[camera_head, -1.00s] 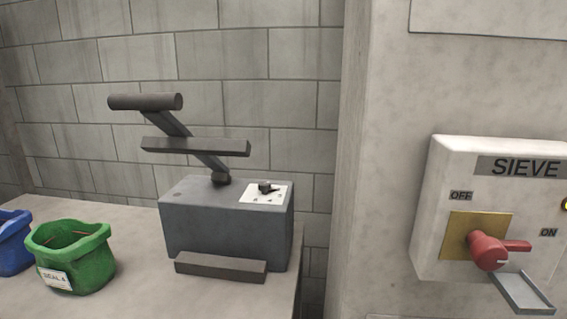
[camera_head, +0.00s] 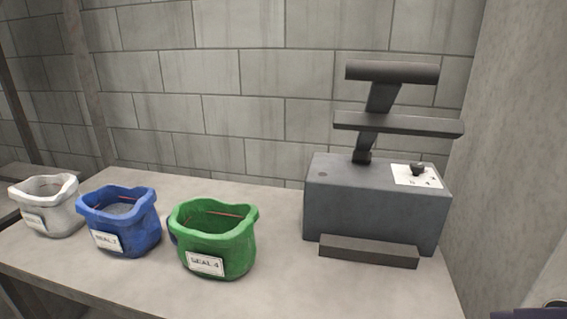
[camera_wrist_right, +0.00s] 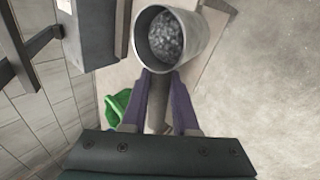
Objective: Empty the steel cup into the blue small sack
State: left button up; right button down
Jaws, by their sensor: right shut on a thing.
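The blue small sack (camera_head: 122,222) stands open on the table in the head view, with a white label on its front. Some grey material shows inside it. The steel cup (camera_wrist_right: 198,62) shows in the right wrist view, with grey granular material inside. My right gripper (camera_wrist_right: 160,85) is shut on the cup's handle, and the cup's mouth faces the wrist camera. My left gripper is not in view.
A green sack (camera_head: 215,245) stands right of the blue one, and a white sack (camera_head: 48,208) stands to its left. A grey sealing machine (camera_head: 375,210) with a lever stands at the table's right end. Bare table (camera_head: 285,265) lies between the green sack and the machine.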

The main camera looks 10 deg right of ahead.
aim_at(125, 221)
jog(key=i+j, duration=0.1)
jog(key=j, duration=0.3)
jog(key=i+j+u, duration=0.1)
jog(key=j, duration=0.25)
jog(key=i+j, duration=0.15)
jog(key=j, duration=0.25)
jog(key=i+j, duration=0.1)
jog(key=j, duration=0.25)
jog(key=i+j+u, duration=0.1)
jog(key=j, duration=0.3)
jog(key=i+j, duration=0.2)
jog(key=j, duration=0.15)
jog(key=i+j, duration=0.1)
jog(key=j, duration=0.25)
jog(key=u, duration=0.05)
